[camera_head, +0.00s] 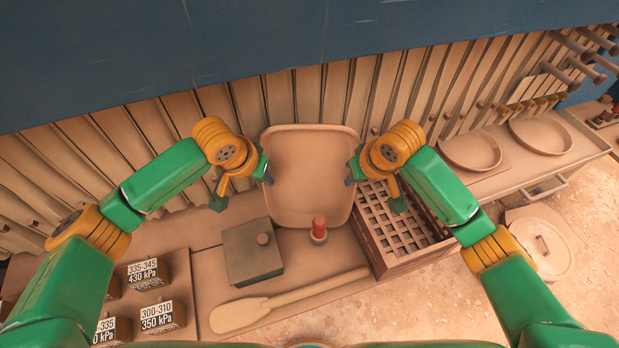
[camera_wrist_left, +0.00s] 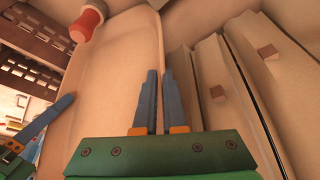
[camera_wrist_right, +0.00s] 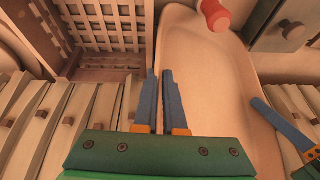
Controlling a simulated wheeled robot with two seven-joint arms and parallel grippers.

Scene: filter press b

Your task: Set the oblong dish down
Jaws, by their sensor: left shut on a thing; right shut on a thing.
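The oblong dish (camera_head: 309,165) is a tan, shallow dish with rounded corners, in the middle of the head view. My left gripper (camera_head: 267,172) is shut on its left rim. My right gripper (camera_head: 352,174) is shut on its right rim. The dish also shows in the left wrist view (camera_wrist_left: 115,75), with its rim between the blue fingers (camera_wrist_left: 152,100). In the right wrist view the dish (camera_wrist_right: 205,75) has its rim at the blue fingers (camera_wrist_right: 160,100). I cannot tell whether its underside touches anything.
A red-topped peg (camera_head: 319,228) stands just in front of the dish. A lidded grey-brown box (camera_head: 252,252) is front left, a slatted crate (camera_head: 385,258) front right. A wooden paddle (camera_head: 285,302) lies in front. Upright plates (camera_head: 300,92) line the back. Labelled blocks (camera_head: 160,312) stand at left.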

